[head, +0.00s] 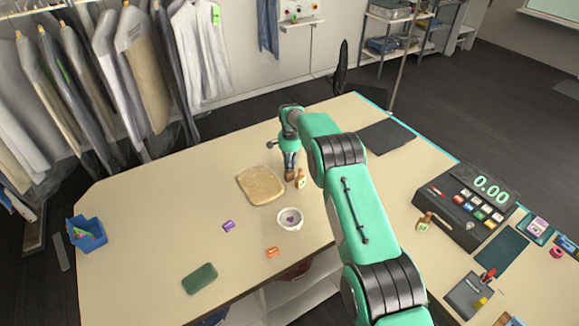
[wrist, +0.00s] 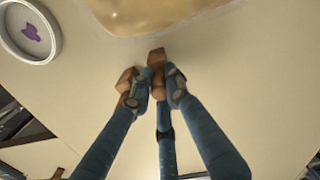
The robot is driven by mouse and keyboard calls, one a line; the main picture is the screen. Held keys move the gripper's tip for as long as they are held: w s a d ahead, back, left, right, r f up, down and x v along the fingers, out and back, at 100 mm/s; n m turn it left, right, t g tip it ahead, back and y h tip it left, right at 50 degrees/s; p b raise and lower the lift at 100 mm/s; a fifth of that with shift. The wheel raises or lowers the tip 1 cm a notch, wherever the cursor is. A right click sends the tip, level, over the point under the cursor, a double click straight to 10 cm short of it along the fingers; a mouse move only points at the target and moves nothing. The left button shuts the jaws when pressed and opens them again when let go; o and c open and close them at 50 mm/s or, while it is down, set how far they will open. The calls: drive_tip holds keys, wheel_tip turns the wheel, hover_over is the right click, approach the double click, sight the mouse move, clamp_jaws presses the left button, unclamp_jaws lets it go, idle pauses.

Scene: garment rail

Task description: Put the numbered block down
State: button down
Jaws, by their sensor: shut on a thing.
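My gripper (head: 290,168) is low over the table, right of the tan slab. Its blue fingers (wrist: 155,88) are closed on a small brown block (wrist: 157,58), which also shows under the fingertips in the head view (head: 290,177). No number can be read on it. A wooden piece with a pale label (head: 300,179) stands close beside it on the right. A second brown shape (wrist: 127,80) shows by the left finger in the wrist view. I cannot tell whether the held block touches the table.
The tan slab (head: 261,186) lies left of my gripper and a white dish (head: 290,219) is in front. Purple (head: 228,226) and orange (head: 272,252) pieces lie nearer. A blue bin (head: 88,235) is far left; a register (head: 466,207) is right. The left table is mostly clear.

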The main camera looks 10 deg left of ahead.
drive_tip(key=shift+f, duration=0.15)
drive_tip(key=c, duration=1.7)
unclamp_jaws()
drive_tip(key=shift+o, duration=0.2)
wheel_tip(320, 180, up, 12)
drive_tip(key=b, duration=0.1)
drive_tip(key=shift+r+b, duration=0.2)
drive_tip(key=shift+b, duration=0.15)
